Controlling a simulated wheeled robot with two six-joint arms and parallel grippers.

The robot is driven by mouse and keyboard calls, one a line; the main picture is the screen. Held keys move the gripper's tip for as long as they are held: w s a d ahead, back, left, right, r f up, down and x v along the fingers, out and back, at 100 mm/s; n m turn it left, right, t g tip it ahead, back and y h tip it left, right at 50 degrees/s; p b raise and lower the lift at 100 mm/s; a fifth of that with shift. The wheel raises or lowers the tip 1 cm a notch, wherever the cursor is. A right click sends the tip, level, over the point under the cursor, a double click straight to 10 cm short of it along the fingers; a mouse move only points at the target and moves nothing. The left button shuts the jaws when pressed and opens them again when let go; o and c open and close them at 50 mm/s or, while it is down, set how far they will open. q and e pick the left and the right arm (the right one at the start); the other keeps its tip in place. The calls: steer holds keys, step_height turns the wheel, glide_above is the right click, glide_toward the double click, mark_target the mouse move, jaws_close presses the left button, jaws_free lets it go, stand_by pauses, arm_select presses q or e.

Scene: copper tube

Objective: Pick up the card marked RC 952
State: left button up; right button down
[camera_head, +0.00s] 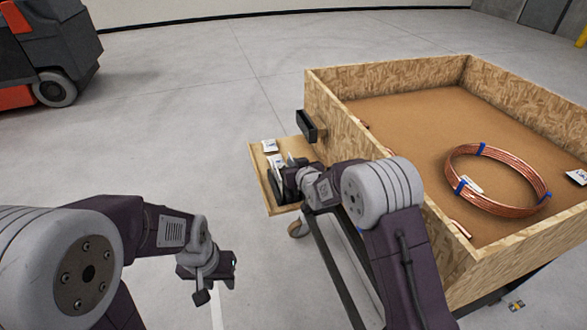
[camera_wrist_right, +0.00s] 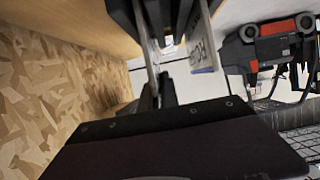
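Small white printed cards lie on a wooden side shelf (camera_head: 262,176) in the head view. One card (camera_head: 269,146) is near the shelf's far edge, and others show beside my right gripper (camera_head: 284,180). That gripper is low over the shelf and partly hides it. In the right wrist view its fingers (camera_wrist_right: 166,60) are close together, and a white card with dark print (camera_wrist_right: 203,45) stands beside the right-hand finger. Its marking is not clearly legible, and I cannot tell whether it is gripped. My left gripper (camera_head: 222,268) hangs over the floor, away from the cards.
A large particle-board crate (camera_head: 385,80) stands right of the shelf, with a copper tube coil (camera_head: 497,178) inside. A white label (camera_head: 577,177) is at its right. A black handle (camera_head: 306,126) juts from its side. A red and grey vehicle (camera_head: 50,50) stands back left. Floor left is free.

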step_height(320, 180, up, 4)
steer(key=shift+s+f, duration=0.1)
steer(key=shift+f, duration=0.1)
steer(key=w+d+r+p+v, duration=0.1)
steer(key=d+v, duration=0.1)
steer(key=v, duration=1)
steer(key=shift+s+d+r, duration=0.2)
steer(key=shift+d+r, duration=0.1)
